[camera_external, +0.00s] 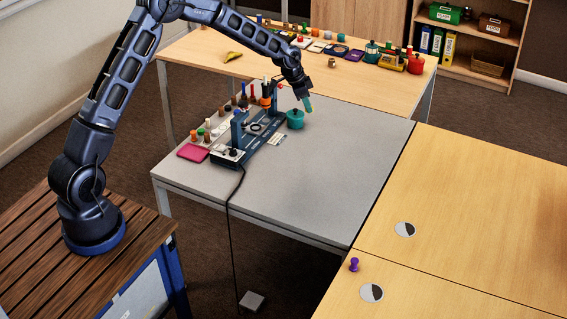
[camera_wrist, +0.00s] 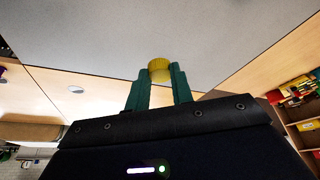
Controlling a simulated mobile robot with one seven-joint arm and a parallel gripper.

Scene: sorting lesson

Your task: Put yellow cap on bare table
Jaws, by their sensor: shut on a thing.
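The yellow cap (camera_wrist: 160,72) is round with a ridged side. It sits between the green fingertips of my gripper (camera_wrist: 160,76) in the wrist view, and the fingers are shut on it. In the external view my gripper (camera_external: 308,103) points down over the back part of the grey table (camera_external: 315,175), just right of and above a teal pot. The cap is too small or hidden to make out there. I cannot tell how far it is above the table. The grey table also fills the top of the wrist view (camera_wrist: 120,35).
A teal lidded pot (camera_external: 295,120) stands close to my gripper. Left of it are a blue device (camera_external: 240,140), several small bottles and a pink pad (camera_external: 193,152). The grey table's right and front are clear. A crowded wooden table (camera_external: 210,62) stands behind.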

